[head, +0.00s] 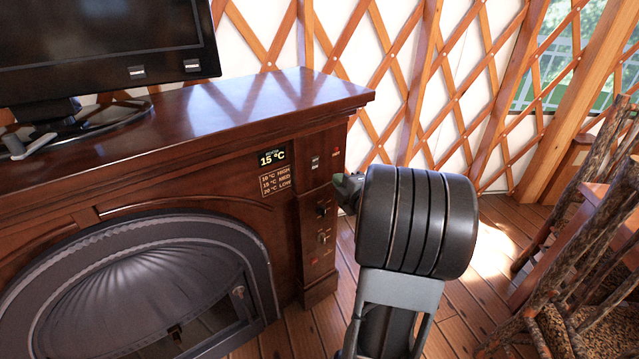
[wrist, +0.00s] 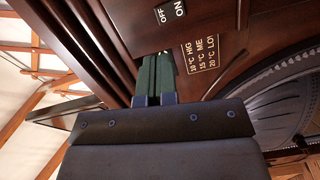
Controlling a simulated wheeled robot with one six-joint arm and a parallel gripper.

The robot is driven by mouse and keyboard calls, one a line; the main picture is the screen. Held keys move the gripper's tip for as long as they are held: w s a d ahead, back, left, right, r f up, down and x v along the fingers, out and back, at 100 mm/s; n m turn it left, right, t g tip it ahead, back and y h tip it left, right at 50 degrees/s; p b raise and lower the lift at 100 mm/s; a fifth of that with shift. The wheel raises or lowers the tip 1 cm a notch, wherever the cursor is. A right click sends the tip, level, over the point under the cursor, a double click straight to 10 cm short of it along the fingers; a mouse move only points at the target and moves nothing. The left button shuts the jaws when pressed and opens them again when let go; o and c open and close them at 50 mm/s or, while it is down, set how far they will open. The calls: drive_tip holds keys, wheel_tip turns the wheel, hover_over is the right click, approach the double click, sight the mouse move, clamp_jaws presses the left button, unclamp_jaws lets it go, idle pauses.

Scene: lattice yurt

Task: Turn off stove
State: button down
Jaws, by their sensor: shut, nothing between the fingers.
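The stove is a dark wood mantel unit with an arched metal firebox (head: 150,270); the firebox also shows in the wrist view (wrist: 270,102). In the wrist view the fingers (wrist: 154,62) lie below a black ON/OFF label (wrist: 171,12). I cannot tell whether they touch the panel.
A black monitor (head: 105,45) stands on the mantel top (head: 250,100) at left. A lattice wall (head: 400,60) is behind. Rough wooden furniture (head: 590,220) stands at the right. Some bare plank floor (head: 490,270) lies between it and my arm.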

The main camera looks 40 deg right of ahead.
sight(315, 161)
drive_tip(key=s+f+n+t+y+b, duration=0.1)
drive_tip(key=s+d+f+n+t+y, duration=0.1)
drive_tip(key=f+n, duration=0.1)
drive_tip(key=shift+s+d+y+b, duration=0.15)
drive_tip(key=shift+s+y+b, duration=0.15)
drive_tip(key=shift+s+b, duration=0.1)
drive_tip(key=shift+w, duration=0.1)
drive_tip(key=w, duration=0.4)
drive_tip(key=w+r, duration=0.1)
drive_tip(key=w, duration=0.8)
drive_tip(key=shift+w+r, duration=0.4)
